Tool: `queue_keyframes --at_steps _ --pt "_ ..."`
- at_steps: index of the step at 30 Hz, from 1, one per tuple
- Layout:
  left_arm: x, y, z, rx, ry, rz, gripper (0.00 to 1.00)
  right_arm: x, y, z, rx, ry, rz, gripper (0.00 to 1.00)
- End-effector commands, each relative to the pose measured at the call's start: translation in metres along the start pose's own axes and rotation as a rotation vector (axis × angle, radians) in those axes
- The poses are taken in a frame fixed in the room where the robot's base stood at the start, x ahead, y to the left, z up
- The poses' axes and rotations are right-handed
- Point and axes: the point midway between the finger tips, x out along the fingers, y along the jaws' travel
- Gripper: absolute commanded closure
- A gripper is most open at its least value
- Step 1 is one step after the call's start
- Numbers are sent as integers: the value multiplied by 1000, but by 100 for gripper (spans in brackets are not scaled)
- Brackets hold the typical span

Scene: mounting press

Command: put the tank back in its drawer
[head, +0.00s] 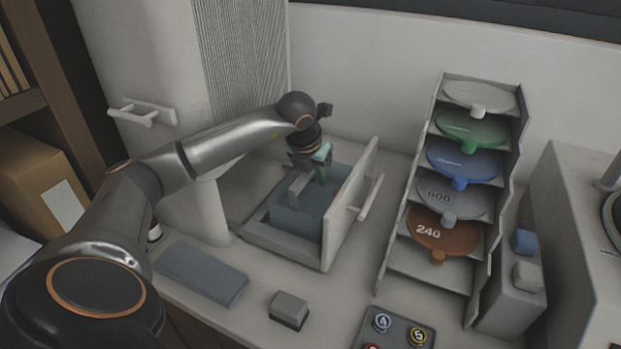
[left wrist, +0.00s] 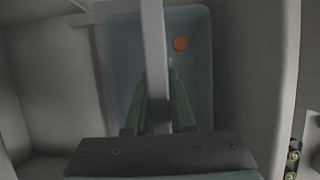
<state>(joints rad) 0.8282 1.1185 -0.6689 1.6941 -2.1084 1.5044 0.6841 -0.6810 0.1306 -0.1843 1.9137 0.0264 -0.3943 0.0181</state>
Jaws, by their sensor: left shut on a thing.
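The tank (head: 297,215) is a blue-grey translucent box with a grey bar handle (left wrist: 153,45) across its top. My left gripper (head: 318,168) points down and is shut on that handle; in the left wrist view its green fingers (left wrist: 158,85) lie on both sides of the bar. The tank is within the open drawer (head: 284,248), close behind the drawer's tall front panel (head: 350,208). I cannot tell whether its bottom touches the drawer floor. A small orange disc (left wrist: 181,44) shows inside the tank. My right gripper is out of view.
A stepped rack (head: 406,262) with coloured discs stands right of the drawer. A grey block (head: 289,309), a dark flat pad (head: 201,272) and a button panel (head: 396,331) lie in front. A white cabinet handle (head: 143,112) juts out at left.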

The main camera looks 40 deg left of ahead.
Motion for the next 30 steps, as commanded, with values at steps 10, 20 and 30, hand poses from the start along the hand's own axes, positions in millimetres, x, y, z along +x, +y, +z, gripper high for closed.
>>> queue_keyframes --at_steps 10,20,30 --pt "3 -1 -1 -1 0 0 77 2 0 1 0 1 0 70" --pt "2 -1 -1 -1 -1 0 48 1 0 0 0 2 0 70" --pt "-6 2 3 -2 -2 1 48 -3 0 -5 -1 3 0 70"
